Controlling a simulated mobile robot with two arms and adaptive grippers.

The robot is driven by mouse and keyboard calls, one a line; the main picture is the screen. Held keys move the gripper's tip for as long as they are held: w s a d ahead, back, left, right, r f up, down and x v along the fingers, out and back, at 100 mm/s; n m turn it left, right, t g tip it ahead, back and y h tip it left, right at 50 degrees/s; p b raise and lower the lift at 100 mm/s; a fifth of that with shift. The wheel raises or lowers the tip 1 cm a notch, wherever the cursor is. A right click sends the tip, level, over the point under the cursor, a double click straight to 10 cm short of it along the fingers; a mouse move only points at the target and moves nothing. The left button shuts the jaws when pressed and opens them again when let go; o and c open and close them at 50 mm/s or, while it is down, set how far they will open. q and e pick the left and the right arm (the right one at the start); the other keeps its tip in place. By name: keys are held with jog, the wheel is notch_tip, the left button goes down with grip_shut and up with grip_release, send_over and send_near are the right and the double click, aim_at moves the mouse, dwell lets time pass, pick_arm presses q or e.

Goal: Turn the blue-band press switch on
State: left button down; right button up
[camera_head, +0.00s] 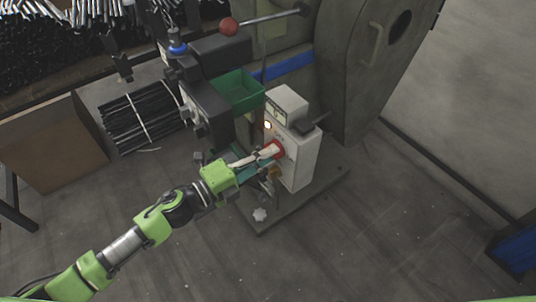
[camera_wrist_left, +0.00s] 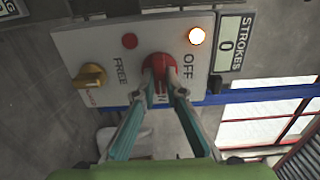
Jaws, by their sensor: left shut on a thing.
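The blue-band press (camera_head: 285,67) stands at the upper middle of the head view, with a pale control box (camera_head: 300,158) on its front. The box's red rotary switch (camera_wrist_left: 158,68) shows in the wrist view, between an OFF label and a partly hidden label ending in N. My left gripper (camera_head: 272,152) reaches the box from the left, its fingers shut on either side of the red switch's grip. The fingers hide part of the grip, so its exact angle is hard to tell. My right gripper is in neither view.
A lit lamp (camera_wrist_left: 197,36), a red button (camera_wrist_left: 129,41), a yellow knob (camera_wrist_left: 90,76) and a stroke counter (camera_wrist_left: 228,44) reading 0 surround the switch. A green bin (camera_head: 238,90) sits above left of the box.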

pick_arm(q)
jog(key=shift+s, duration=0.1)
dwell(0.3)
jog(key=c, duration=2.1)
grip_release()
jog(key=v, duration=1.2)
